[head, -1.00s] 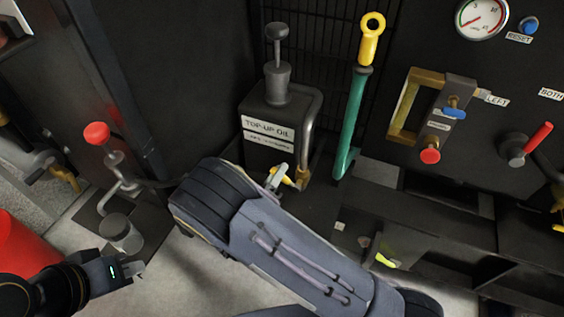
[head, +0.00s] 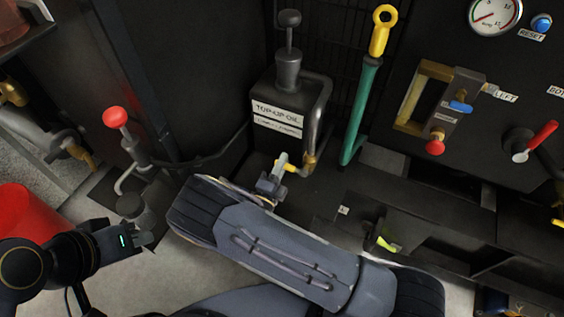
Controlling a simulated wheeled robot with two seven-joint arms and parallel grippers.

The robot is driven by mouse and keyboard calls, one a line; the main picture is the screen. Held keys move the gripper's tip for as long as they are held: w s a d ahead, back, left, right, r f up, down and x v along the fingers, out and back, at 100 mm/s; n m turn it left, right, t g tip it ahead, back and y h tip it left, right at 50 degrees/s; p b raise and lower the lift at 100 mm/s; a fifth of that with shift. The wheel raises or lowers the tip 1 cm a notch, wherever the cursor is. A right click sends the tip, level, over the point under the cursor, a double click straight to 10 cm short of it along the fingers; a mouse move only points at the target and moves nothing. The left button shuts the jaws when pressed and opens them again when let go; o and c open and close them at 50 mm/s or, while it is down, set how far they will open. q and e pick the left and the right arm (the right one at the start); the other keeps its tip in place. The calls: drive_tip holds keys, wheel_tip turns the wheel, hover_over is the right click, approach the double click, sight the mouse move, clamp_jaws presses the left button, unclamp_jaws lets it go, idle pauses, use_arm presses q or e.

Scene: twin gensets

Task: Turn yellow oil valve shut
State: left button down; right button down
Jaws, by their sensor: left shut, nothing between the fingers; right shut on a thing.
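The yellow oil valve handle (head: 291,168) shows in the head view beside the brass fitting (head: 309,163) at the foot of the bent metal pipe. The pipe comes from the black tank (head: 258,95) labelled TOP-UP OIL. My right gripper (head: 281,163) is at the handle, shut on it; my grey forearm hides the area below. The handle points left from the fitting, and its far end is partly covered by the fingers. My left gripper (head: 146,237) is shut and empty at lower left, well away from the valve.
A red-knobbed hand pump (head: 117,118) stands left of the tank. A red container (head: 28,222) is at far left. A green lever with a yellow ring grip (head: 366,100) rises right of the pipe. The control panel (head: 480,120) is at right.

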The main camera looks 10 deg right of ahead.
drive_tip(key=shift+f, duration=0.15)
drive_tip(key=c, duration=1.3)
unclamp_jaws()
drive_tip(key=v, duration=0.8)
